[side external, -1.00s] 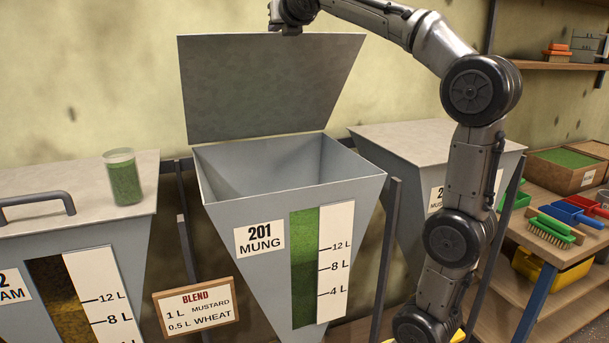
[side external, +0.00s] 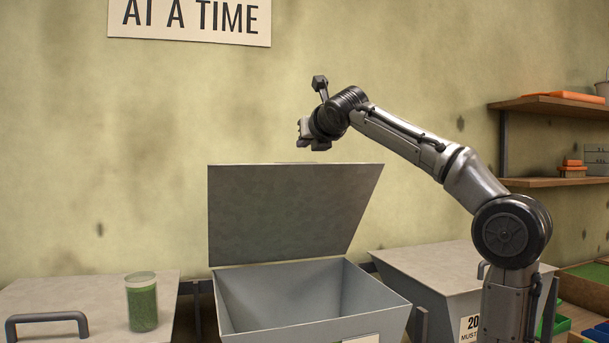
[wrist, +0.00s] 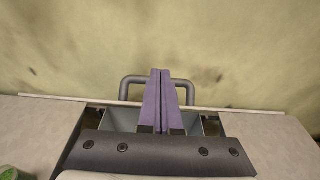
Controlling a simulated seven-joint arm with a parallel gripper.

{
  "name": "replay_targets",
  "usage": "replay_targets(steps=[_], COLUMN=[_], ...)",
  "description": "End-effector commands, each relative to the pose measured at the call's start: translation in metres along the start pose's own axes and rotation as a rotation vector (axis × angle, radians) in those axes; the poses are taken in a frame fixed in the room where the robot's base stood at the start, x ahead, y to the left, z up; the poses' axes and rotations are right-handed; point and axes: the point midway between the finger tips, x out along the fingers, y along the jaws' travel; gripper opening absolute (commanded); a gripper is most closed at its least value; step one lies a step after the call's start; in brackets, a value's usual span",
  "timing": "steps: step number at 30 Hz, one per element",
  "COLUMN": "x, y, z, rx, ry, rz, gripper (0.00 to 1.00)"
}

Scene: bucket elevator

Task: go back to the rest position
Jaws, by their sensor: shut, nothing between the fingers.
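My gripper (side external: 312,144) is in the air just above the top edge of a raised grey lid (side external: 290,213), with a small gap between them in the side view. The lid stands open, leaning back on the middle bin (side external: 300,298), whose inner walls show. In the wrist view, my gripper's two purple fingers (wrist: 160,72) are pressed together with nothing between them. There the lid shows edge-on as a thin strip (wrist: 70,99), with its grey handle (wrist: 128,86) on the far side, partly hidden behind the fingers.
A jar of green grain (side external: 142,303) stands on the closed left bin (side external: 60,296). The closed right bin (side external: 440,268) is beside the open one. Wall shelves (side external: 548,183) are at right. A sign (side external: 190,18) hangs above; the wall between is clear.

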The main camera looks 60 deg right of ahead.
Motion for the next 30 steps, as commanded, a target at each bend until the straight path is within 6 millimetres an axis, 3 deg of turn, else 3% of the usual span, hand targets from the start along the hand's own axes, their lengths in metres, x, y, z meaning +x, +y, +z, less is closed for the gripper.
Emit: replay_targets(steps=[6,16,20,23,26,30], x=[-0.03,-0.047,-0.072,-0.089,-0.102,-0.12], y=[0.001,0.002,0.0,0.005,0.013,0.025], z=[0.018,0.027,0.029,0.001,-0.041,-0.115], rx=[0.001,0.002,0.009,0.011,0.11,0.372], ry=[-0.003,-0.009,-0.028,0.02,0.107,0.283], rz=[0.003,0.011,0.044,0.096,0.152,0.196], gripper=[0.0,0.0,0.0,0.0,0.0,0.0])
